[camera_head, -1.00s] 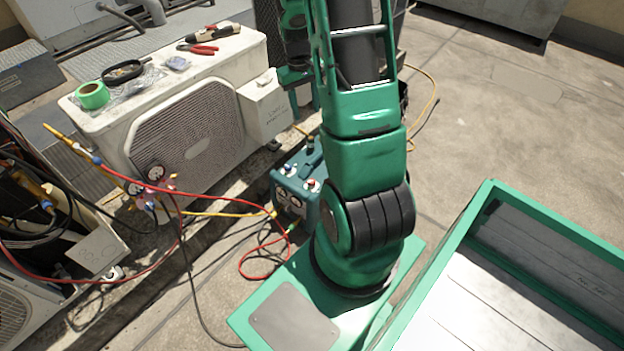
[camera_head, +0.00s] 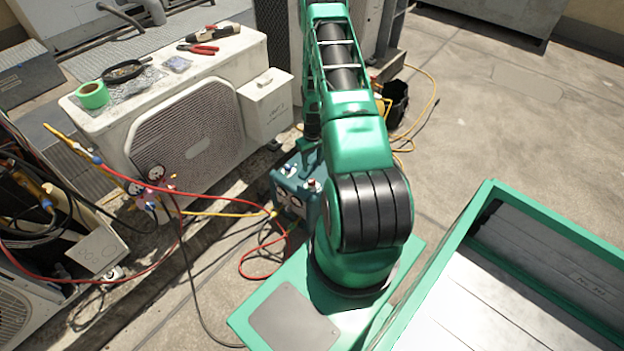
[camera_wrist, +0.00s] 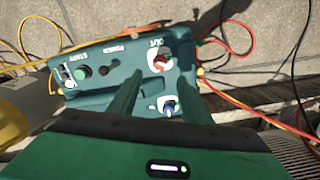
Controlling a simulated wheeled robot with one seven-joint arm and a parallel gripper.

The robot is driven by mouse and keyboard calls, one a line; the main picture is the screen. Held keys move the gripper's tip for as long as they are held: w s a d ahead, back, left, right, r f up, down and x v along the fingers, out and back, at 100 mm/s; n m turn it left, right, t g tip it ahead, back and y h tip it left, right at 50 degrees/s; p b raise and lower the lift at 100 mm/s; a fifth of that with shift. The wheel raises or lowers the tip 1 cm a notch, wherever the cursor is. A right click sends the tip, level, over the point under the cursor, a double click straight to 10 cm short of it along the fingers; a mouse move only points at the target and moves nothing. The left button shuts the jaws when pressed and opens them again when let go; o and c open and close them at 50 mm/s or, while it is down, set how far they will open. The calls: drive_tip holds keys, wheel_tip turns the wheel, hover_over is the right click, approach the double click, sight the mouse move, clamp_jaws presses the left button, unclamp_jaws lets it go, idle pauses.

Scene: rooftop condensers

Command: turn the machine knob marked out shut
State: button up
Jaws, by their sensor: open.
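The teal machine (camera_head: 289,200) stands on the ground beside my base. In the wrist view its panel (camera_wrist: 112,75) shows a red knob marked OUT (camera_wrist: 160,63) on a white disc and a blue knob (camera_wrist: 170,109) nearer my wrist. My gripper (camera_wrist: 158,82) is open over the panel. Its two green fingers point toward the OUT knob, one on each side of the blue knob in the picture. I see nothing between the fingertips, and cannot tell whether they touch the panel. In the head view my arm partly covers the machine's top and the gripper is hard to make out.
Red and yellow hoses (camera_head: 195,200) run from the gauges (camera_head: 150,182) to the machine. A white condenser (camera_head: 190,125) stands close on the left.

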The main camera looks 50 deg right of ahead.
sight(312, 181)
wheel_tip(312, 181, down, 11)
drive_tip(key=shift+r, duration=0.15)
idle(0.4)
